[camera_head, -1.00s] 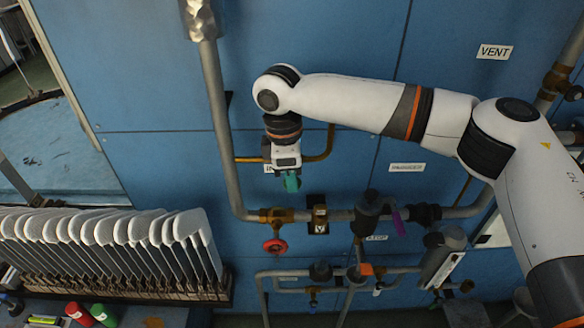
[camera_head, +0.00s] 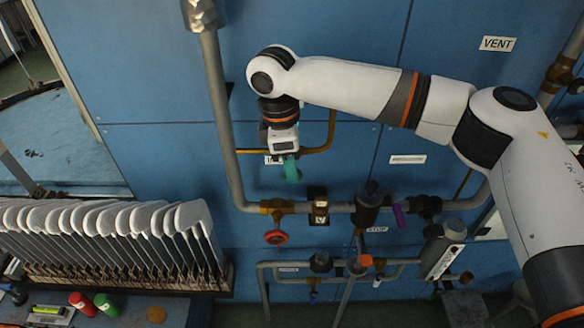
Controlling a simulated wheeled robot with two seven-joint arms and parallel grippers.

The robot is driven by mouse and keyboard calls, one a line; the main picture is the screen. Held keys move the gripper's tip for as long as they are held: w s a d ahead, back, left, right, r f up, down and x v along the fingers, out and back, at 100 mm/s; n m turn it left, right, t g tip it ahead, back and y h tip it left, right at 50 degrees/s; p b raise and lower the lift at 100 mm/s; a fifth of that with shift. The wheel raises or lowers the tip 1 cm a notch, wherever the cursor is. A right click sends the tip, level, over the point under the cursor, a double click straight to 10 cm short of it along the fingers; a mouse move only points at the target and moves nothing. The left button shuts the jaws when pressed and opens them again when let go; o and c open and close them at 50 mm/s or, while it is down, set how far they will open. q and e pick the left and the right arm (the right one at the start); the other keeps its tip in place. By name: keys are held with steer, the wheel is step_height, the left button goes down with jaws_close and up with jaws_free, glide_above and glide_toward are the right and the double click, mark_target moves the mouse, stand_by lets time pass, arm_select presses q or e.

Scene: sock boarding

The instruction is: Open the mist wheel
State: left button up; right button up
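A small red wheel (camera_head: 276,237) hangs under a brass valve (camera_head: 277,207) on the grey pipe run. No label that I can read names it as the mist wheel. My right gripper (camera_head: 292,171) points down in front of the blue panel, above the red wheel and a little to its right, apart from it. Its green fingertips look narrow from here, and I cannot tell whether they are open or shut. It partly covers a white label (camera_head: 273,160). My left gripper is out of view.
A grey vertical pipe (camera_head: 222,110) stands left of my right gripper. A dark valve body with a purple lever (camera_head: 399,216) sits to the right. Lower pipes (camera_head: 340,275) run beneath. A rack of white sock boards (camera_head: 110,225) fills the lower left.

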step_height(320, 180, up, 10)
steer(key=a+b, duration=0.1)
steer(key=b, duration=0.1)
steer(key=shift+a+r+b, duration=0.2)
steer(key=shift+b, duration=0.2)
steer(key=shift+f, duration=0.1)
